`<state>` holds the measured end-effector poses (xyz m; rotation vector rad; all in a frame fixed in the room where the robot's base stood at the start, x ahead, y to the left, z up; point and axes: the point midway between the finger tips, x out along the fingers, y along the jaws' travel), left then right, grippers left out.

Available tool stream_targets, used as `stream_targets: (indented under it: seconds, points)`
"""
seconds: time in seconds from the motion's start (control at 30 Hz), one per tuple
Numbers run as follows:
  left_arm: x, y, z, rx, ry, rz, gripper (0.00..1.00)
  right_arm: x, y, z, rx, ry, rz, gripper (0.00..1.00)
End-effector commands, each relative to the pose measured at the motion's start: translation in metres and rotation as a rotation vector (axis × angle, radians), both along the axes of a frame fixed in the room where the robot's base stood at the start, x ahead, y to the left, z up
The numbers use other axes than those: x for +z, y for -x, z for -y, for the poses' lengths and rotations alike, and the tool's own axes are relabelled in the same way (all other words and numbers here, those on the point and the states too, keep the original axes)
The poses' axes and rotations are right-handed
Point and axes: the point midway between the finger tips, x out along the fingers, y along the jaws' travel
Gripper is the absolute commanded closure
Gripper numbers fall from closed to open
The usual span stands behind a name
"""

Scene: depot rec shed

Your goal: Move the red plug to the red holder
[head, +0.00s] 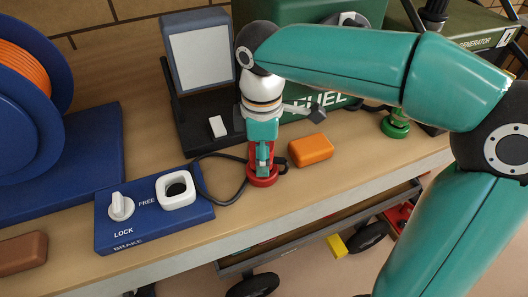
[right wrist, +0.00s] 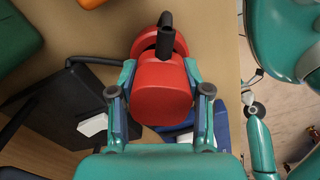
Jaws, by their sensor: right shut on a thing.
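The red plug (head: 254,155) is between the fingers of my right gripper (head: 262,150), which points down and is shut on it. The right wrist view shows the plug's red block (right wrist: 163,92) between both fingers, with a black cable end on its far side. The red holder (head: 263,181), a round red base on the bench, is directly below the plug. In the right wrist view a red rounded part (right wrist: 180,44) shows behind the plug. The gripper hides the join, so I cannot tell whether the plug is seated. My left gripper is not seen.
A blue brake box (head: 150,233) with a knob and a white square ring stands left of the holder. An orange block (head: 311,150) is close on the right. A black stand with a pale panel (head: 202,58) and a green fuel box are behind. The bench edge is in front.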

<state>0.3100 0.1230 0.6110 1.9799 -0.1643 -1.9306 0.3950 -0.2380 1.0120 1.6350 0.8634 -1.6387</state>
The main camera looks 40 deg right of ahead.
Motion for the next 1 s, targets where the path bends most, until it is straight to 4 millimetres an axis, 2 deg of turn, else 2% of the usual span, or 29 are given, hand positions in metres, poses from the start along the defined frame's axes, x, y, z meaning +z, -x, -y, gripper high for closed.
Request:
stream_targets:
  seconds: [0.43, 0.47, 0.63, 1.0]
  points:
    - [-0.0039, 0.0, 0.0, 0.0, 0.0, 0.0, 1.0, -0.0051, -0.0003, 0.0002, -0.001, -0.001, 0.003, 0.87]
    - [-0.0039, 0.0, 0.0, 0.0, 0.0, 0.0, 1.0, -0.0051, -0.0003, 0.0002, -0.001, -0.001, 0.003, 0.51]
    - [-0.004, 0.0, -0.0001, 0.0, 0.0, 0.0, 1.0, -0.0052, -0.0002, 0.0002, -0.001, -0.001, 0.003, 0.23]
    - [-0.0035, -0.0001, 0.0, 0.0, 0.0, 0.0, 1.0, -0.0035, -0.0002, 0.0002, -0.001, 0.0, 0.002, 0.23]
